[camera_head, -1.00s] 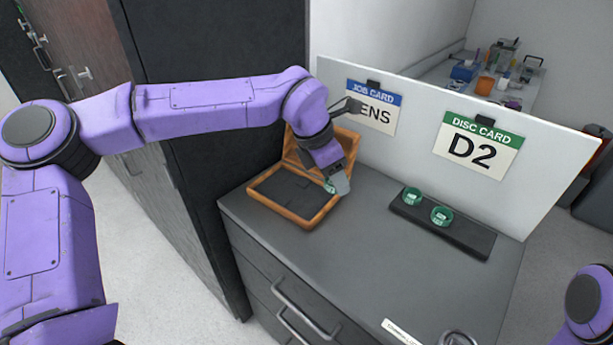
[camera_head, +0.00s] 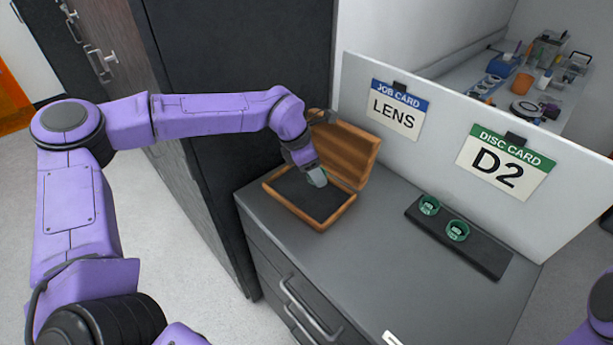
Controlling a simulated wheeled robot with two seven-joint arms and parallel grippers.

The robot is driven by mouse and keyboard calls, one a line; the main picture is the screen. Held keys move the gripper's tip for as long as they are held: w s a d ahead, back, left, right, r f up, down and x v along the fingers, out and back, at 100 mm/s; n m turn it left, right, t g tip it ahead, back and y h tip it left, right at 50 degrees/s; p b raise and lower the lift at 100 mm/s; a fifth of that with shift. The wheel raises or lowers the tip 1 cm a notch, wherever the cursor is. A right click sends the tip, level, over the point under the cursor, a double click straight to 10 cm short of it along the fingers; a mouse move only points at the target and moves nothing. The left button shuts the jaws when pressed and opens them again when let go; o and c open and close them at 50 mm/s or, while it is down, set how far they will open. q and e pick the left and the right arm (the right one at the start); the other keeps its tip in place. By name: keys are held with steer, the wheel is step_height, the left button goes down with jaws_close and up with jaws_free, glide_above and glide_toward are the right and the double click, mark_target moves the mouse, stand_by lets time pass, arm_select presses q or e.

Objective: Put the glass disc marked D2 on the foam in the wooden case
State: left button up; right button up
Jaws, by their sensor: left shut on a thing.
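The open wooden case (camera_head: 343,206) stands at the left end of the grey bench, with dark foam (camera_head: 310,199) inside and its lid raised behind. My left gripper (camera_head: 318,179) points down over the foam, toward the lid side. It is shut on a small pale green glass disc, mostly hidden by the fingers; its mark cannot be read. I cannot tell whether the disc touches the foam. Two green-rimmed discs, one at the left (camera_head: 429,205) and one nearer the middle (camera_head: 457,231), sit on a black rack; their marks are too small to read. My right gripper is out of view.
A white panel behind the bench carries a job card (camera_head: 397,109) reading LENS and a disc card (camera_head: 503,162) reading D2. The black rack (camera_head: 487,256) lies right of the case, with bare bench between. A dark cabinet (camera_head: 240,90) stands close on the left.

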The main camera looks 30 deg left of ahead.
mark_target(311, 191)
arm_select(q)
steer(key=a+f, duration=0.1)
steer(key=f, duration=0.1)
steer(key=a+f+p, duration=0.1)
steer(key=f, duration=0.1)
steer(key=a+f, duration=0.1)
steer(key=f, duration=0.1)
steer(key=shift+w+f+p, duration=0.15)
steer(key=shift+f+p, duration=0.05)
steer(key=shift+p, duration=0.1)
steer(key=shift+d, duration=0.1)
steer(key=shift+f, duration=0.1)
steer(key=shift+f, duration=0.1)
steer(key=o, duration=1)
steer(key=shift+o, duration=0.2)
steer(key=shift+r, duration=0.55)
steer(key=b+v, duration=0.2)
steer(key=v, duration=0.9)
steer(key=shift+a, duration=0.2)
steer(key=shift+r, duration=0.1)
